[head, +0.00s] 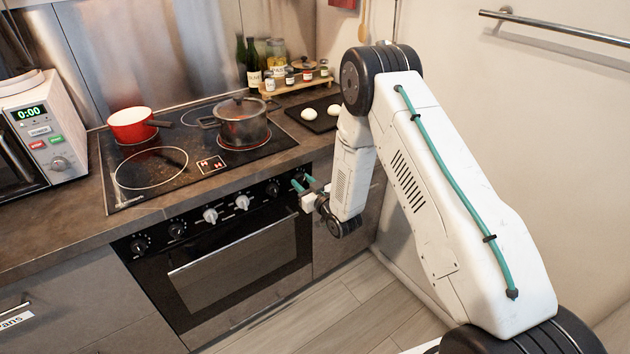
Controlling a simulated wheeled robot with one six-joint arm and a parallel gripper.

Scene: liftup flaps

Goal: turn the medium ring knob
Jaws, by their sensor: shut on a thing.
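The oven's front panel carries a row of knobs. Black knobs are at the left (139,246), second from left (177,229) and toward the right (272,189); two white knobs (210,215) (242,202) are in the middle. My gripper (303,183), with teal fingers, is at the panel's right end, shut on the rightmost knob, which is mostly hidden between the fingers. I cannot read the knob labels, so I cannot tell which is the medium ring knob.
The cooktop (135,195) above holds a red pan (130,126) and a dark lidded pot (243,128). The oven handle (235,245) sticks out below the knobs. A wall is close on the right; the floor (345,300) in front is clear.

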